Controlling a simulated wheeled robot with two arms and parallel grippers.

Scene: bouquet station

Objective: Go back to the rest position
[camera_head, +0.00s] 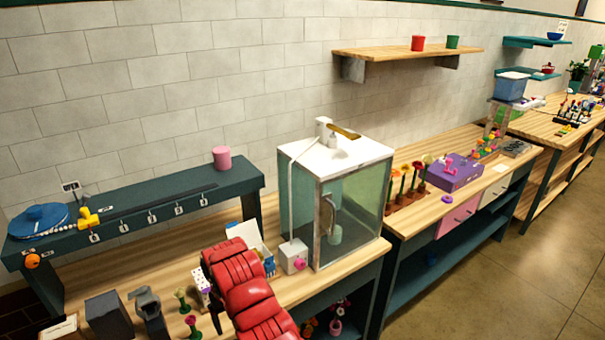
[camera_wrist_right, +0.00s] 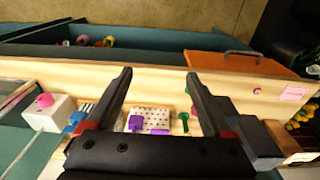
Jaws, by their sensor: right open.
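My right gripper (camera_wrist_right: 158,76) shows in the right wrist view with its two dark fingers wide apart and nothing between them. It is over the workbench (camera_wrist_right: 70,72), with the bench edge and the floor beyond its fingertips. In the head view a red segmented arm of mine reaches over the same bench from the bottom middle; its gripper cannot be made out there. My left gripper is in neither view.
A glass cabinet (camera_head: 350,212) stands right of the arm. A white box with a pink knob (camera_head: 293,256), a white dotted board (camera_head: 202,286) and a dark block (camera_head: 105,317) are close by. A raised dark shelf (camera_head: 150,212) runs behind. Open floor (camera_head: 500,270) lies right.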

